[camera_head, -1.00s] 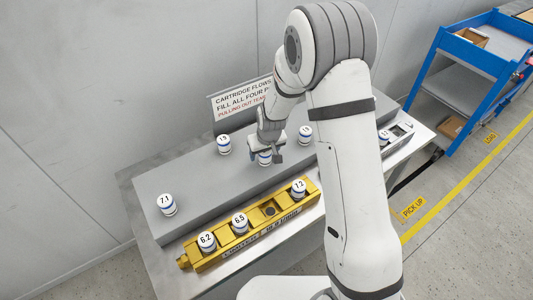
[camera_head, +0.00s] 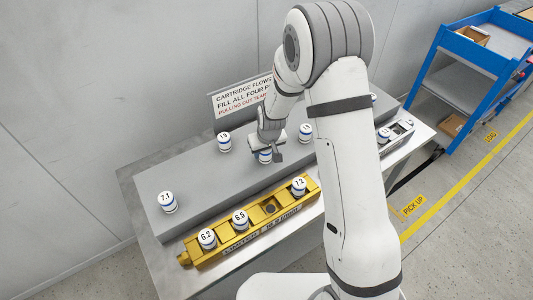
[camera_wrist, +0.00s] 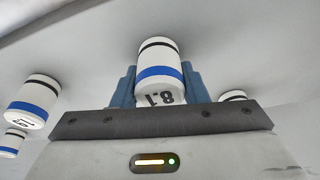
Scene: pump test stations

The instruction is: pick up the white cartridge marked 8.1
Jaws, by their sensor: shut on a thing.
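The white cartridge marked 8.1 (camera_wrist: 159,75) has a blue band and a black band. In the wrist view it sits between the blue fingers of my gripper (camera_wrist: 159,88), which is shut on it. In the head view my gripper (camera_head: 266,150) is over the grey raised block, and the cartridge (camera_head: 265,157) shows just below it, its mark mostly hidden. I cannot tell whether the cartridge still touches the block.
Cartridge 7.1 (camera_head: 168,202) and cartridge 1.9 (camera_head: 224,142) stand on the grey block (camera_head: 200,180). The yellow holder (camera_head: 255,228) in front holds 6.2, 6.5 and 7.2, with one empty pocket. A sign (camera_head: 240,98) stands behind. A blue cart (camera_head: 470,70) is at the right.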

